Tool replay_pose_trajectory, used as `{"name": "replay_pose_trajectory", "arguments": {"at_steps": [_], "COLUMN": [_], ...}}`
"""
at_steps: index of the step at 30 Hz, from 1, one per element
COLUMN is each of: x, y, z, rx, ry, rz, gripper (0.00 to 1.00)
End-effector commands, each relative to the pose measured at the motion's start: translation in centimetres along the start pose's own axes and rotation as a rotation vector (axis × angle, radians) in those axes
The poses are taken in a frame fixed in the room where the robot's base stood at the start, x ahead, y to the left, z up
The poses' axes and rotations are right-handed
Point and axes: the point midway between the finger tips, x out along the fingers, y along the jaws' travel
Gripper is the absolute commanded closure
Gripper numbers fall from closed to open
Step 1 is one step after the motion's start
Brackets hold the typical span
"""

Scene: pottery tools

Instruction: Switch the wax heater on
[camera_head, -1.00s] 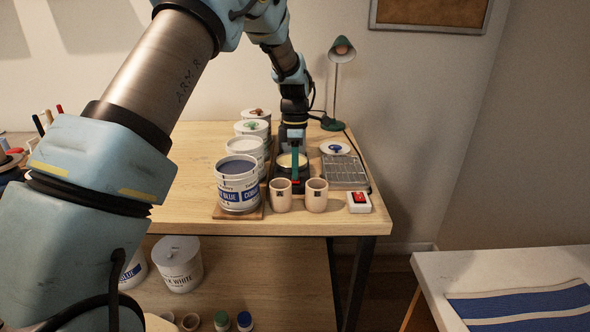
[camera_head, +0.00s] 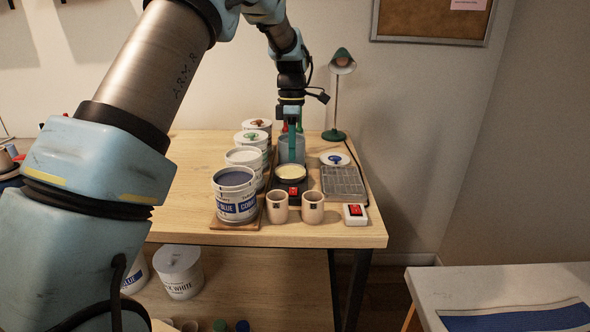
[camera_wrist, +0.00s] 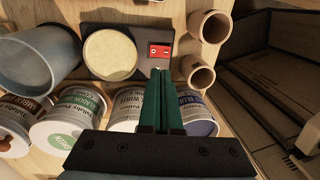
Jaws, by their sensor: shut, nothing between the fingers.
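The wax heater (camera_head: 272,190) is a dark base on the table with a round pan of pale wax (camera_head: 290,172) on it. Its red switch (camera_head: 293,191) is at the front end; it also shows in the wrist view (camera_wrist: 159,50). I cannot tell which way the switch is tipped. My gripper (camera_head: 292,161) has green fingers, shut and empty, and hangs above the heater. In the wrist view my fingertips (camera_wrist: 160,71) point at the switch end of the heater and appear just beside the switch; contact is not visible.
Two clay cups (camera_head: 277,207) (camera_head: 312,207) stand close in front of the heater. Labelled tubs (camera_head: 236,195) line its left side. A grey pot (camera_wrist: 38,62) stands behind it. A metal palette (camera_head: 343,182) and a white box with a red switch (camera_head: 355,222) are at right.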

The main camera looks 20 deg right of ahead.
Motion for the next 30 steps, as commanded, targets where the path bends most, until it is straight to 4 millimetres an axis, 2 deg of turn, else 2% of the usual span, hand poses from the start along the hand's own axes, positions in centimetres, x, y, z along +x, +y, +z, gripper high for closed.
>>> {"name": "replay_pose_trajectory", "arguments": {"at_steps": [6, 12, 23, 26, 30], "x": [-3.5, -5.0, -5.1, -4.7, -3.9], "y": [0.1, 0.0, 0.0, -0.1, -0.4], "z": [0.1, 0.1, 0.2, 0.7, 2.4], "rx": [0.002, 0.001, 0.002, 0.007, 0.014], "ry": [-0.001, 0.000, 0.002, 0.020, 0.087], "rz": [0.003, 0.000, 0.000, 0.002, 0.011], "gripper": [1.00, 1.00, 1.00, 1.00, 1.00]}}
